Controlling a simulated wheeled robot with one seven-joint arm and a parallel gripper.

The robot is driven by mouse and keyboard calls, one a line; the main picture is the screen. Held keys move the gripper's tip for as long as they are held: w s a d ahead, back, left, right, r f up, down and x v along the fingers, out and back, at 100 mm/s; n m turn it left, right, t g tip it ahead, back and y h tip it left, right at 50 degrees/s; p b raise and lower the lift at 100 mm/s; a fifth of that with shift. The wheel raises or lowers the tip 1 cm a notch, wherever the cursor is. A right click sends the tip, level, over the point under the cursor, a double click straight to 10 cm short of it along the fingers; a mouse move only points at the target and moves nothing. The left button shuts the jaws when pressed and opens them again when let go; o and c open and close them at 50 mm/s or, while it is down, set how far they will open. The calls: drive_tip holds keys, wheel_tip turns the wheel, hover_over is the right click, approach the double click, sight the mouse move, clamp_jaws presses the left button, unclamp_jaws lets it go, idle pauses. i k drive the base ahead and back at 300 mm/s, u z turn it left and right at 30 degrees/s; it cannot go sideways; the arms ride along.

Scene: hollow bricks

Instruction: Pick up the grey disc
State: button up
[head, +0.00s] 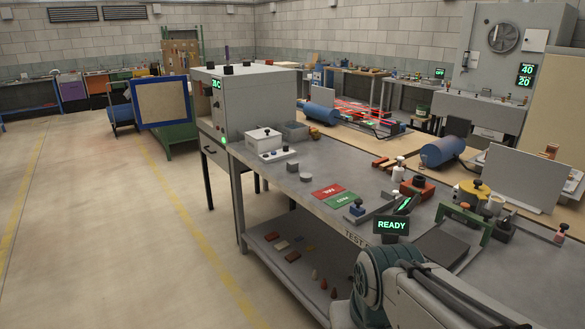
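Two small grey round pieces stand on the grey workbench (270,160), near its far left end. One grey piece (292,167) is slightly farther back, and the other grey piece (306,177) is just in front and to the right. Either could be the grey disc; they are too small to tell apart by shape. My arm shows at the lower right, in front of the bench. I cannot make out my gripper in this view.
A grey box machine (235,100) stands at the bench's far left end, with a white box (263,139) beside it. A red card (328,192) and a green card (340,200) lie nearer. A READY display (391,225) stands at the front edge. Floor at left is clear.

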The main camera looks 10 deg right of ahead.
sight(305, 177)
drive_tip(key=u, duration=0.4)
drive_tip(key=i, duration=2.5)
drive_tip(key=z, duration=0.15)
